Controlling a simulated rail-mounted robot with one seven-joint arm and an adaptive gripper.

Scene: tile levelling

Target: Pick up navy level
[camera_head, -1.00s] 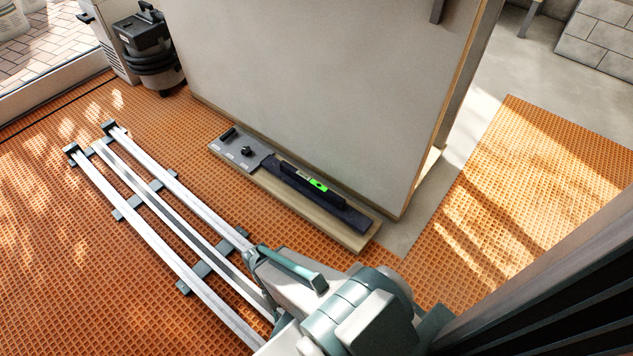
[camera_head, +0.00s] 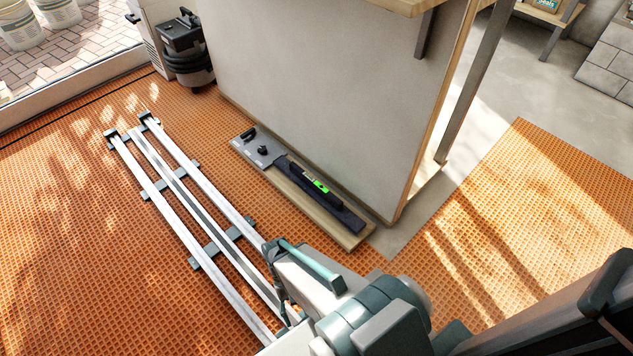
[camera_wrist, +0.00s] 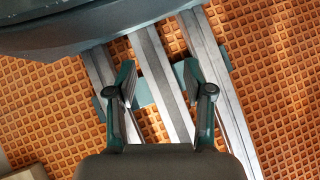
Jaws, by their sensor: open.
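The navy level (camera_head: 322,190), a dark bar with a bright green vial, lies in a dark tray on a wooden board (camera_head: 347,237) on the floor, along the foot of a grey panel. A grey plate with black fittings (camera_head: 257,147) lies at the board's far left end. My gripper (camera_wrist: 157,75) shows in the wrist view, its two fingers apart with nothing between them, above the metal rails. The level does not show in the wrist view. In the head view my arm is at the bottom, right of the rails, and my fingers are hidden.
The metal rails (camera_head: 186,188) run across the orange studded floor (camera_head: 70,230), left of the board. The tall grey panel (camera_head: 320,90) stands right behind the board. A black vacuum (camera_head: 187,50) stands at the back left. Floor between rails and board is clear.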

